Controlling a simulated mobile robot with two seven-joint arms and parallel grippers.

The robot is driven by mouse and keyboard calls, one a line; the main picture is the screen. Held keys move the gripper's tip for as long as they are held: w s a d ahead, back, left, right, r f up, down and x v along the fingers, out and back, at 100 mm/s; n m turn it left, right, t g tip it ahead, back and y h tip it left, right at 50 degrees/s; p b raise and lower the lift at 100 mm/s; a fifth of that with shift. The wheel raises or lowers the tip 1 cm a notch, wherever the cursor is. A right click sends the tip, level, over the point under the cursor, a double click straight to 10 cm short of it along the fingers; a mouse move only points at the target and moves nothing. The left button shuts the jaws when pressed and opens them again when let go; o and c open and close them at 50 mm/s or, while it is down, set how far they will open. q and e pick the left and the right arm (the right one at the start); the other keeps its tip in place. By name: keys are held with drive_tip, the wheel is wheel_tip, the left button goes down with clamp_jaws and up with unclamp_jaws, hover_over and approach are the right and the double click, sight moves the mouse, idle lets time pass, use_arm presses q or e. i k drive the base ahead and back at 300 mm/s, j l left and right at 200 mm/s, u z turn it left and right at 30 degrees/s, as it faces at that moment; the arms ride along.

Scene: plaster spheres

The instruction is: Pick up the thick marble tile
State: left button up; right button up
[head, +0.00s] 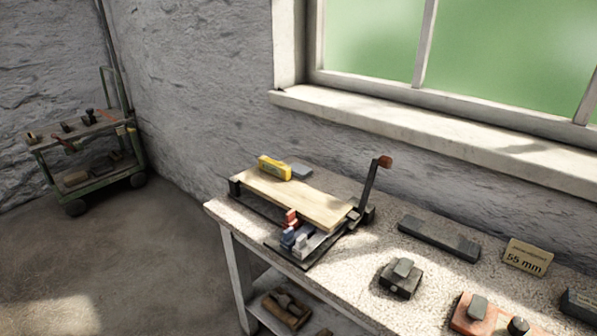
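I cannot pick out a thick marble tile with certainty. A small flat grey piece (301,171) lies at the far edge of the wooden board, beside a yellow block (274,168); its material and thickness are too small to tell. A long dark grey block (439,238) lies on the speckled workbench (385,222) to the right of the lever. Neither of my grippers shows in the head view.
A pale wooden board (300,198) lies on a device with an upright red-handled lever (369,185). Small red, blue and grey pieces sit at its front. A dark clamp-like block (400,278), a "55 mm" card (528,257) and an orange block (474,312) stand right. A trolley (88,150) stands far left.

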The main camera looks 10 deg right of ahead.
sight(300, 170)
drive_tip(key=i+j+z, duration=0.1)
drive_tip(key=i+j, duration=0.15)
drive_tip(key=i+j+z, duration=0.1)
drive_tip(key=i+j, duration=0.15)
drive_tip(key=j, duration=0.2)
drive_tip(key=i+j+z, duration=0.1)
drive_tip(key=j, duration=0.3)
drive_tip(key=i+j+z, duration=0.1)
drive_tip(key=i+j, duration=0.4)
drive_tip(key=j, duration=0.3)
drive_tip(key=z, duration=0.05)
